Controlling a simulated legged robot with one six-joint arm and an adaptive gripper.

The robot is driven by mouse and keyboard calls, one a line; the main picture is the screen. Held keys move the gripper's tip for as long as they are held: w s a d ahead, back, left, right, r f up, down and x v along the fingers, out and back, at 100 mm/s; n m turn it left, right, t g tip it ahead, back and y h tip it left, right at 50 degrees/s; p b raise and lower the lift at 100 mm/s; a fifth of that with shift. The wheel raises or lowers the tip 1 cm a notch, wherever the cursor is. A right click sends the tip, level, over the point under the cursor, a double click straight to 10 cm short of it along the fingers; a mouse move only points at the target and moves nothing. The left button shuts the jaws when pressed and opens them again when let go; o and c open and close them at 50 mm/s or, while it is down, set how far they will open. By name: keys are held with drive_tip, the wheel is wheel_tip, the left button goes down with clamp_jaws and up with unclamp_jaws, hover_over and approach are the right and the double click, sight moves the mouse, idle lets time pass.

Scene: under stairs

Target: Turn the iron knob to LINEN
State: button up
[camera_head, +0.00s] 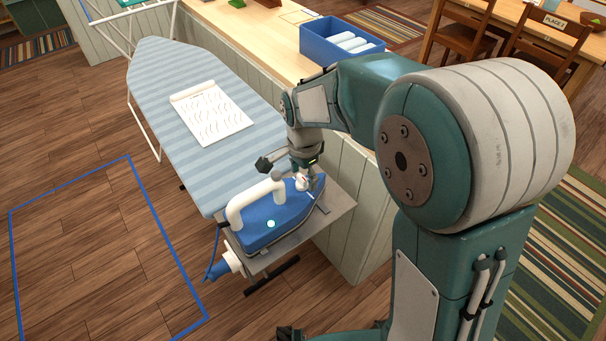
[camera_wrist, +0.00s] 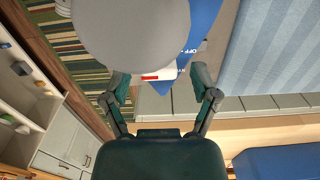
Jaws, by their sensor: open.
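The iron (camera_head: 262,228), blue with a white handle (camera_head: 250,200), rests on a grey plate at the near end of the ironing board. Its knob (camera_head: 302,184) is a small white round part with a red mark, directly under my gripper (camera_head: 296,174). My gripper (camera_wrist: 160,78) is open, one finger either side of the disc's lower edge; contact is unclear.
The striped ironing board (camera_head: 185,90) holds a white sheet (camera_head: 211,112). A wooden counter (camera_head: 245,40) with a blue bin (camera_head: 335,52) stands behind. My arm hides part of the right side. Open floor lies left, with a blue taped outline (camera_head: 70,190).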

wheel_tip(320, 180, up, 12)
idle(0.4)
idle(0.3)
drive_tip(key=s+d+r+n+t, duration=0.1)
drive_tip(key=s+d+n+t, duration=0.1)
drive_tip(key=s+d+n, duration=0.3)
drive_tip(key=s+d+r+n+t, duration=0.1)
drive_tip(key=s+d+n+t, duration=0.2)
drive_tip(key=s, duration=1.1)
drive_tip(key=d+n, duration=0.3)
drive_tip(key=d, duration=0.1)
drive_tip(key=shift+d+t, duration=0.3)
drive_tip(key=shift+d, duration=0.05)
idle(1.7)
